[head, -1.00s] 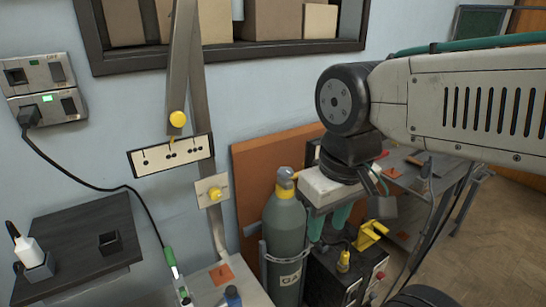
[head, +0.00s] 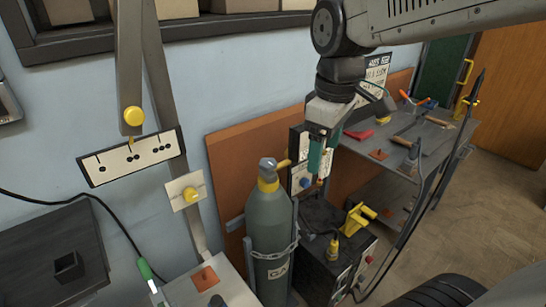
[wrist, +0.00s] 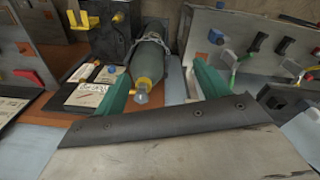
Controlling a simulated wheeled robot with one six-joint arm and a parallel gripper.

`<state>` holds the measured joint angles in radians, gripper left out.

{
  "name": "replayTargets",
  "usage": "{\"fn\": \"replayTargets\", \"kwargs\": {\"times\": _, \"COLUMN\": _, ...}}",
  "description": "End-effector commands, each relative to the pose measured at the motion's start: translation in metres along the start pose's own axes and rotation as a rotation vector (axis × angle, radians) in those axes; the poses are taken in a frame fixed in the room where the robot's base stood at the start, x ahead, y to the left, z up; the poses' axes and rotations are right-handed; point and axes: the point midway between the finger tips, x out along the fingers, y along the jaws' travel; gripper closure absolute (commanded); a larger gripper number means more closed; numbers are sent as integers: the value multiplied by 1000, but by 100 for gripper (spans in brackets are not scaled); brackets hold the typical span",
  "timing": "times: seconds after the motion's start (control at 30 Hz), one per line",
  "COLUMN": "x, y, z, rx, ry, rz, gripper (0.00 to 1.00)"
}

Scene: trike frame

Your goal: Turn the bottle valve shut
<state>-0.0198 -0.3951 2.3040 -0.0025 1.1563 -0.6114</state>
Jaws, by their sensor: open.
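The grey gas bottle (head: 270,225) stands upright in a holder with a chain around it. Its valve has a yellow collar (head: 268,184), a grey top (head: 267,164) and a yellow lever (head: 283,163) pointing right. My gripper (head: 317,178) is to the right of the valve, green fingers pointing down, apart from it. In the wrist view my gripper (wrist: 165,76) is open and empty. The bottle (wrist: 149,55) shows there between the two green fingers, with its yellow collar (wrist: 143,83) nearer the left finger. A yellow piece beside that finger looks like the lever (wrist: 113,69).
A black machine (head: 325,245) with a yellow handle (head: 356,220) stands right of the bottle. An orange-brown board (head: 235,150) is behind it. A workbench with tools (head: 400,140) is farther right. A yellow-knobbed wall plate (head: 190,193) is to the left.

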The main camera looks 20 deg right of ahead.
Motion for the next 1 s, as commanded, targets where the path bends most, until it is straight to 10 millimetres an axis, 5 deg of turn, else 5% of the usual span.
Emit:
{"fn": "replayTargets", "kwargs": {"times": 0.3, "x": 52, "y": 80, "z": -131, "rx": -724, "ry": -28, "rz": -45, "gripper": 26}}
{"fn": "replayTargets", "kwargs": {"times": 0.5, "x": 99, "y": 112, "z": -187, "rx": -1074, "ry": -28, "rz": -68, "gripper": 26}}
{"fn": "replayTargets", "kwargs": {"times": 0.7, "x": 125, "y": 125, "z": -210, "rx": -1235, "ry": -25, "rz": -79, "gripper": 26}}
{"fn": "replayTargets", "kwargs": {"times": 1.0, "x": 165, "y": 125, "z": -209, "rx": -1254, "ry": -25, "rz": -81, "gripper": 26}}
